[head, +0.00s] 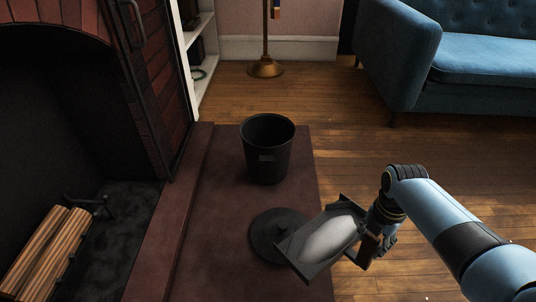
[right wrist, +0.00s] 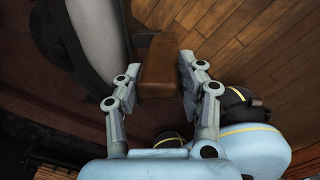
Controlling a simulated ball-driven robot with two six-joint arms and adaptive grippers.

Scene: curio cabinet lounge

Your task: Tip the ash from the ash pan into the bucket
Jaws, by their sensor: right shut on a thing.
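The dark ash pan (head: 309,268) is held above the hearth slab, its open top showing a pale grey heap of ash (head: 332,237). My right gripper (head: 372,247) is shut on the pan's brown handle, at the pan's right end. In the right wrist view, the fingers (right wrist: 158,80) sit on both sides of the brown handle (right wrist: 159,62), with the grey ash (right wrist: 96,28) beyond at the left. The black bucket (head: 267,158) stands upright and open on the slab, farther back and left of the pan. My left gripper is not in view.
A round dark lid (head: 268,232) with a knob lies on the hearth slab (head: 220,225), partly hidden by the pan. The fireplace with logs (head: 48,255) is at left. A brass stand (head: 266,68) and blue sofa (head: 400,60) are behind. Wooden floor is clear at right.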

